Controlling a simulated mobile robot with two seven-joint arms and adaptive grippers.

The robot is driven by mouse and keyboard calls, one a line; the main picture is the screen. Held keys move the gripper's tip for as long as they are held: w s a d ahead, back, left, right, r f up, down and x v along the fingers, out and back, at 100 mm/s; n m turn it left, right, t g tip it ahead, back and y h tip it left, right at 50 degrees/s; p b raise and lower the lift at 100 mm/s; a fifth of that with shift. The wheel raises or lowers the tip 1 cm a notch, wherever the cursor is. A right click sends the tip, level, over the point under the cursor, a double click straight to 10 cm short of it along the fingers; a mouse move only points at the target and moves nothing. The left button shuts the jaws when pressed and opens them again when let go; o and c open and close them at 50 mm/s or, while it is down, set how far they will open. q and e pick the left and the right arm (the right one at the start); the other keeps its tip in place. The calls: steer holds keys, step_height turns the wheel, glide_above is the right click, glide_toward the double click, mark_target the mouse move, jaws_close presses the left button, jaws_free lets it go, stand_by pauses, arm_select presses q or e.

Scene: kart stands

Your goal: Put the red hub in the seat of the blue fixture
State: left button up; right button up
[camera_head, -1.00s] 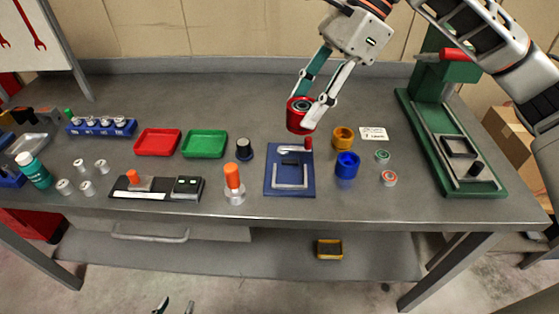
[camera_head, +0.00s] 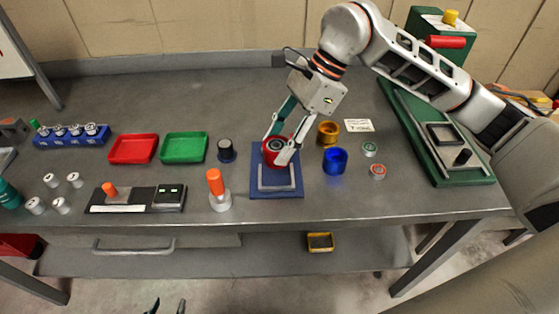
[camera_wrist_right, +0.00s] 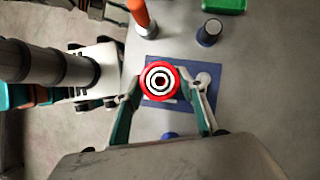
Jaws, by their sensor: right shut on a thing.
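The red hub (camera_head: 275,153) is between the fingers of my right gripper (camera_head: 280,151), which is shut on it. In the right wrist view the hub (camera_wrist_right: 160,81) shows end-on, with white and dark rings, between the fingertips. The blue fixture (camera_head: 290,190) is a flat blue plate with a grey U-shaped frame. The hub is over the back part of this plate and covers the seat area. I cannot tell whether it touches the fixture. Only the tips of my left gripper (camera_head: 167,306) show at the bottom edge, apart and empty, in front of the table.
A blue ring (camera_head: 335,161) and an orange ring (camera_head: 328,132) stand right of the fixture. An orange-handled tool (camera_head: 217,190) and a dark knob (camera_head: 225,150) stand left of it. Red (camera_head: 134,149) and green (camera_head: 185,147) trays lie further left. A green press (camera_head: 435,140) is at right.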

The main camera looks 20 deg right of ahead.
steer(key=shift+f, duration=3.05)
steer(key=shift+f, duration=0.1)
steer(key=o, duration=1.4)
steer(key=shift+c, duration=0.2)
steer(key=v, duration=1.2)
